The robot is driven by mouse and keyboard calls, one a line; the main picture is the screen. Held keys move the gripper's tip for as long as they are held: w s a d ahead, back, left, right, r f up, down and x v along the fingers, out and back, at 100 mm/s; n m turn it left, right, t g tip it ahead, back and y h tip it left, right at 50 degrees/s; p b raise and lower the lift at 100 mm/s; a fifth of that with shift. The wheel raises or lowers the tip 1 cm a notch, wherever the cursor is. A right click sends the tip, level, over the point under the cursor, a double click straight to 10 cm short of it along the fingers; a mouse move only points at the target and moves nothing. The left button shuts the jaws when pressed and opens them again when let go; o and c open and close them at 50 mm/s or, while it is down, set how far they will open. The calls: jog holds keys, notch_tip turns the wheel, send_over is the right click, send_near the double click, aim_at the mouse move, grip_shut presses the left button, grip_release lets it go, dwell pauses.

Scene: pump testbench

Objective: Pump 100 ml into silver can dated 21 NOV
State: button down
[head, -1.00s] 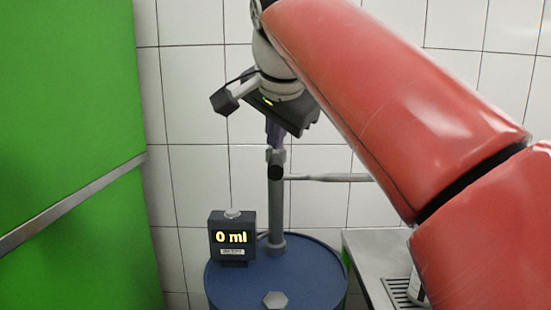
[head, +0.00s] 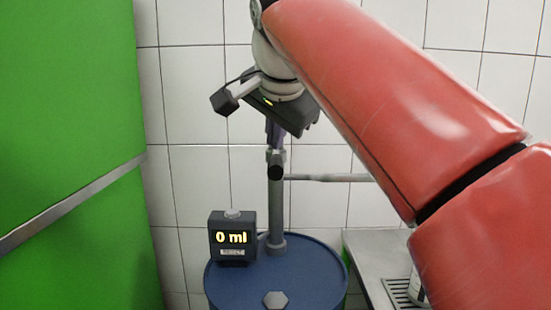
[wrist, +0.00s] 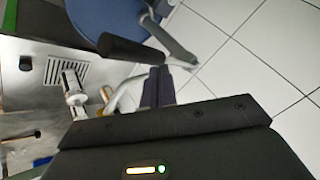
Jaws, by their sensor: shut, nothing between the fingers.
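The blue drum (head: 325,275) stands in the lower middle of the head view, with the grey pump column (head: 276,215) rising from it. A dark display (head: 232,238) on the drum reads 0 ml. The pump's black handle end (head: 276,172) points towards the head camera; the dark handle (wrist: 130,48) also shows in the wrist view. A thin spout pipe (head: 330,178) runs right. My gripper (head: 274,143) is shut and empty, just above the pump top; its fingers (wrist: 158,88) are together in the wrist view. I cannot make out a silver can or its date.
A steel bench (head: 370,250) with a drain grate (head: 398,292) stands right of the drum. A pale object (head: 418,290) there is mostly hidden by my red arm. A green panel (head: 70,120) with a metal rail fills the left. A tiled wall (head: 190,90) is behind.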

jog(key=shift+f, duration=0.1)
jog(key=shift+f, duration=0.35)
